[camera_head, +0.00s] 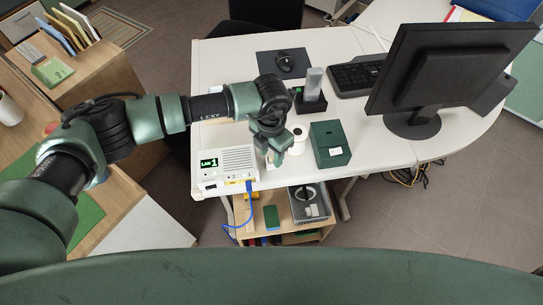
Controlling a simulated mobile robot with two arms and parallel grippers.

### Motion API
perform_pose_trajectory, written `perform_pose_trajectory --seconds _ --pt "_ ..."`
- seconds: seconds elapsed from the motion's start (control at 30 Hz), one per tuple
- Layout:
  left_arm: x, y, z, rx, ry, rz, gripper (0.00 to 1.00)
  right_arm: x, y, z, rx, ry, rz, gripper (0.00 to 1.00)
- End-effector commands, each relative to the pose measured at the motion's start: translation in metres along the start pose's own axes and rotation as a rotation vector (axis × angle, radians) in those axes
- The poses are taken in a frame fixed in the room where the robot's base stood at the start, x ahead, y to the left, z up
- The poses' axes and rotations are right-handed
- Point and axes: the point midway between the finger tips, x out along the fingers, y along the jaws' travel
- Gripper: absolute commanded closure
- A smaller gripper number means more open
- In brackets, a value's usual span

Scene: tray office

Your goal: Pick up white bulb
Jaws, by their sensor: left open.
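My left gripper (272,154) points down over the front part of the white desk (226,78). It is open, and I see nothing held between its fingers. A small round white object (299,134) stands on the desk just right of the gripper, partly hidden by it. It may be the white bulb, but it is too small to be sure. I cannot tell whether the gripper touches it. My right gripper is out of view.
A dark green box (330,144) stands right of the gripper, and a white LAN device (226,166) with a blue cable stands left. Behind are a black stand with a grey item (314,82), a mouse (285,61), a keyboard (352,77) and a large monitor (446,68).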

Motion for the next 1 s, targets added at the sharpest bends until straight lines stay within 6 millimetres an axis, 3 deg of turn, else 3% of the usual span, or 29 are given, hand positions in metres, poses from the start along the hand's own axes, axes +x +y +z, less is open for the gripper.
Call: perform_pose_trajectory --seconds 0.2,0.33,0.77,1.0 --pt "0.001 0.0 0.0 0.0 -0.001 0.0 0.63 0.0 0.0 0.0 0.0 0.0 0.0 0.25" --pt "0.001 0.0 0.0 0.0 -0.001 0.0 0.99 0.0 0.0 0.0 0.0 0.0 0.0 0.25" --pt "-0.003 0.0 0.001 0.0 -0.002 0.0 1.0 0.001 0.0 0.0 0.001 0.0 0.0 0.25" --pt "-0.03 0.001 0.001 0.001 -0.005 0.002 1.0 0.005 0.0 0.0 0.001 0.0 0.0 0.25"
